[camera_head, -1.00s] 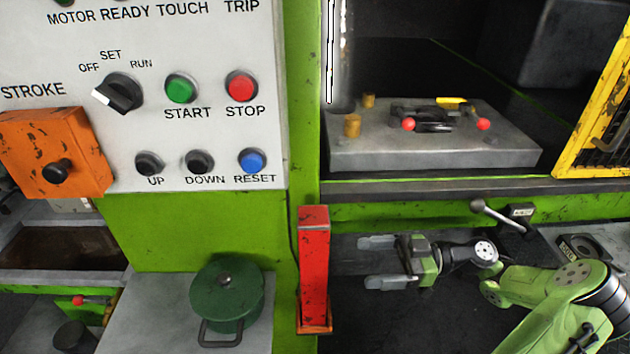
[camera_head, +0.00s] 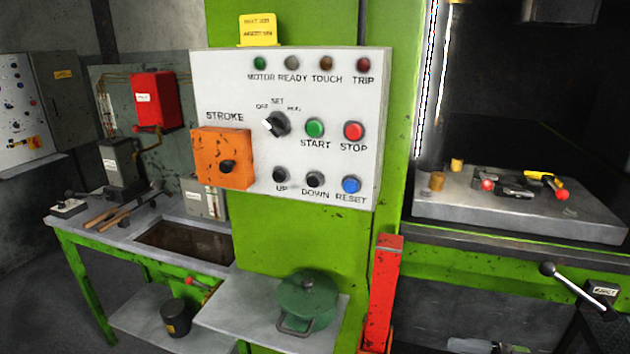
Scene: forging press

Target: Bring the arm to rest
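My gripper (camera_head: 470,345) shows only at the bottom edge, right of centre. One grey finger and a bit of the green body are visible. The other finger and the rest of my arm are cut off by the frame, so its opening cannot be told. It is low in front of the press, right of the red upright post (camera_head: 383,295) and apart from anything I can see.
The white control panel (camera_head: 230,85) hangs on the green press column. A green lidded pot (camera_head: 308,300) stands on a grey shelf. A lever (camera_head: 570,278) sticks out at right below the press bed (camera_head: 450,205). A workbench (camera_head: 105,238) stands at left.

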